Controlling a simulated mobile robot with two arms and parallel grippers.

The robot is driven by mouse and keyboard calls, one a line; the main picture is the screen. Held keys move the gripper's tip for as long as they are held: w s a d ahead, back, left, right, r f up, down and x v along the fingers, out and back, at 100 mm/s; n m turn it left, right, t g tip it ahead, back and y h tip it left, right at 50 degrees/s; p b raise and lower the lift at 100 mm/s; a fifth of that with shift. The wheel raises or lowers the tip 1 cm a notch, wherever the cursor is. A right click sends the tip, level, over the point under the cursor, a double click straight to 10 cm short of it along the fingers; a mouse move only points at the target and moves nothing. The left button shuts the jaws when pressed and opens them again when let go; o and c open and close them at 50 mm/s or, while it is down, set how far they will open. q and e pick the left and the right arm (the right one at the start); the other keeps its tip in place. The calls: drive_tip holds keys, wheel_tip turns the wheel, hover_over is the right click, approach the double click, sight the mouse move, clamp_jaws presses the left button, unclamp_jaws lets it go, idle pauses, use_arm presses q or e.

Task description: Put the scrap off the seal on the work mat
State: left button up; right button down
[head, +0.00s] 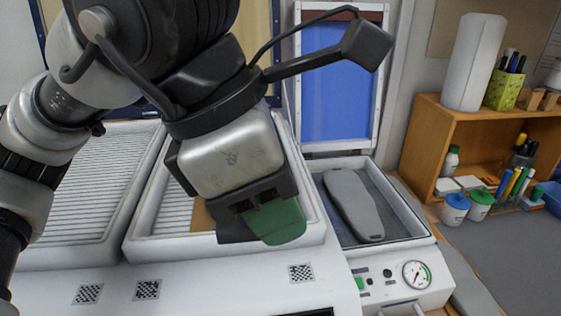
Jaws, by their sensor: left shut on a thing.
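My left gripper (256,212) comes down from the upper left and is shut on a green piece, which I take to be the scrap (280,224). The scrap hangs from the jaws over the front rim of a white-framed ribbed bed. The upper part of the scrap is hidden in the jaws, and I cannot tell if its lower end touches the rim. A grey surface at the right, perhaps the work mat (510,255), looks bare. Which rim carries the seal is not clear. My right gripper is not in view.
A grey insole-shaped form (353,204) lies in the bed at right, before a raised blue-panelled frame (338,85). A pressure gauge (417,273) sits on the front panel. A wooden shelf (430,140) with pens, jars and bottles stands at the back right.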

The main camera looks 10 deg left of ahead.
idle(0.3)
use_arm(q)
drive_tip(key=w+a+f+p, duration=0.1)
drive_tip(key=w+a+f, duration=0.1)
drive_tip(key=w, duration=0.1)
drive_tip(key=w+a+f+p, duration=0.1)
drive_tip(key=w+a+f, duration=0.1)
drive_tip(key=w, duration=0.1)
drive_tip(key=w+a+f+p, duration=0.2)
drive_tip(key=w, duration=0.1)
drive_tip(key=shift+w+a+f, duration=0.15)
drive_tip(key=shift+w+f, duration=0.15)
drive_tip(key=shift+f, duration=0.6)
wheel_tip(320, 180, down, 3)
drive_tip(key=shift+r+p, duration=0.1)
drive_tip(key=shift+p, duration=0.45)
drive_tip(key=shift+f+b, duration=0.35)
drive_tip(key=shift+b, duration=0.25)
drive_tip(key=o, duration=0.9)
drive_tip(key=shift+w, duration=0.1)
